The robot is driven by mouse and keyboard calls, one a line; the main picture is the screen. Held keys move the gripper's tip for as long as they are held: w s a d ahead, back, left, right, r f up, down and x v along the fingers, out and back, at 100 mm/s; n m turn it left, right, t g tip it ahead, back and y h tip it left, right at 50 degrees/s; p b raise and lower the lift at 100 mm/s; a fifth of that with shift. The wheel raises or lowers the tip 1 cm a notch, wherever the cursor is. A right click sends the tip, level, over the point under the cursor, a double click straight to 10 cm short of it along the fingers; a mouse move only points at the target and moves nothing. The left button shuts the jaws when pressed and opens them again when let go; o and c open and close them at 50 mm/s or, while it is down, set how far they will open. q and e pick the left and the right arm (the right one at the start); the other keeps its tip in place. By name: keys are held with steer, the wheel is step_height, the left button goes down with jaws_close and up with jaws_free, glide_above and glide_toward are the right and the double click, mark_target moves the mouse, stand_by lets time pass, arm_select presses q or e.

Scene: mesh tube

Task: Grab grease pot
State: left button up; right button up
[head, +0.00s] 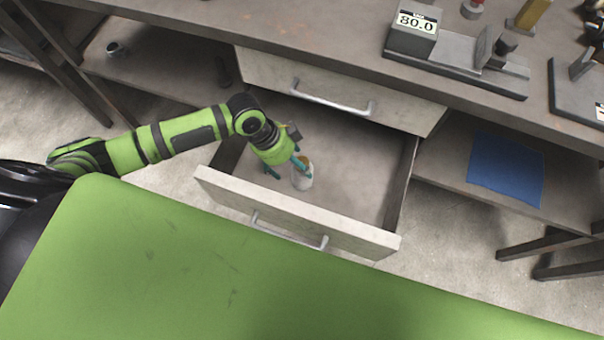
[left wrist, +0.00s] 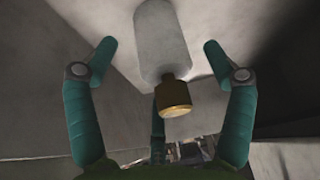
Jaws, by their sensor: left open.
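The grease pot (head: 302,178) is a small whitish container with a brass-coloured cap, inside the open lower drawer (head: 345,165). In the left wrist view the pot (left wrist: 161,45) shows its pale body and its gold cap (left wrist: 173,97). My left gripper (head: 285,172) is down in the drawer, right at the pot. Its teal fingers (left wrist: 160,60) are open on either side of the pot, with a gap on both sides and a third finger below the cap. The right gripper is not in view.
The drawer's front panel with its handle (head: 290,232) stands on the near side. A closed upper drawer (head: 340,90) sits above the back of the open one. The workbench top (head: 300,45) carries a scale (head: 412,35). A blue cloth (head: 506,168) lies on the right shelf.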

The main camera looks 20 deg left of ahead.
arm_select(q)
steer(key=x, duration=0.4)
steer(key=shift+w+d+f, duration=0.1)
steer(key=shift+d, duration=0.4)
steer(key=shift+c, duration=0.4)
steer(key=c, duration=1.3)
steer(key=shift+o, duration=0.2)
